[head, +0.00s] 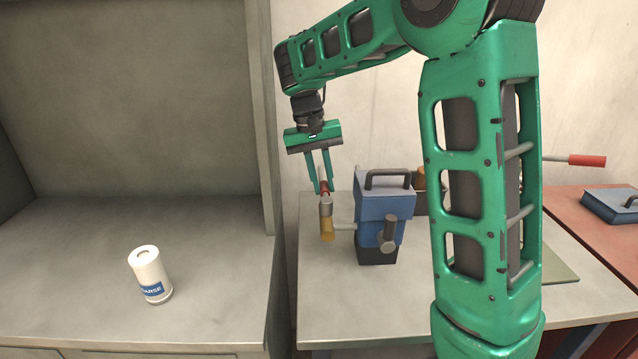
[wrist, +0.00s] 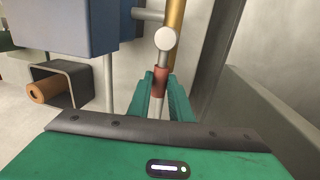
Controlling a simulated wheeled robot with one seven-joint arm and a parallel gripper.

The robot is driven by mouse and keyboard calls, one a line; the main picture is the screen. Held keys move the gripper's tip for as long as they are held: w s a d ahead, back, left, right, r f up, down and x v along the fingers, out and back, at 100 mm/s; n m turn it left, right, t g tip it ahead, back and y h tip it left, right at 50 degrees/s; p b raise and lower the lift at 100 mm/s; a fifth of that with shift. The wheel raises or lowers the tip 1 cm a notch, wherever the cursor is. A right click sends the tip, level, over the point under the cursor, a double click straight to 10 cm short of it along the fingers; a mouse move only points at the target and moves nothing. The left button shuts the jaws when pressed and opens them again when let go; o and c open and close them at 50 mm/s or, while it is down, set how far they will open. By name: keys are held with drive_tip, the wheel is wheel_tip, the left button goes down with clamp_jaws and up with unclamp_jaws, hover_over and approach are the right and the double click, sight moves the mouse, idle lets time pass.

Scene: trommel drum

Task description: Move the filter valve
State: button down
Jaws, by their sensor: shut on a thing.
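The filter valve is on the left side of a blue machine (head: 384,205) on the grey table. It has a grey round hub (wrist: 166,39) and a lever with a red grip (wrist: 160,82). My gripper (head: 325,190) is shut on the red grip of the lever, above the hub. In the wrist view my two green fingers stand on either side of the red grip. A brass-coloured piece (head: 327,229) sits below the hub in the head view. The fingers partly hide the red grip in the head view.
A white canister (head: 150,274) with a blue label stands on the left counter. A dark bracket (wrist: 62,88) with an orange-brown roll is beside the machine. Another red-handled lever (head: 587,160) and a blue case (head: 612,205) are at the right.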

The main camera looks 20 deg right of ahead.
drive_tip(key=shift+w+d+r, duration=0.15)
drive_tip(key=c, duration=1.6)
unclamp_jaws()
drive_tip(key=shift+w+a+r, duration=0.15)
drive_tip(key=shift+a+r, duration=0.15)
drive_tip(key=shift+r, duration=1.4)
drive_tip(key=shift+w+a+r, duration=0.1)
drive_tip(key=shift+a+r, duration=0.25)
drive_tip(key=shift+r, duration=1.4)
drive_tip(key=shift+w+a+r, duration=0.15)
drive_tip(key=shift+a+r, duration=0.15)
drive_tip(key=shift+r, duration=1.4)
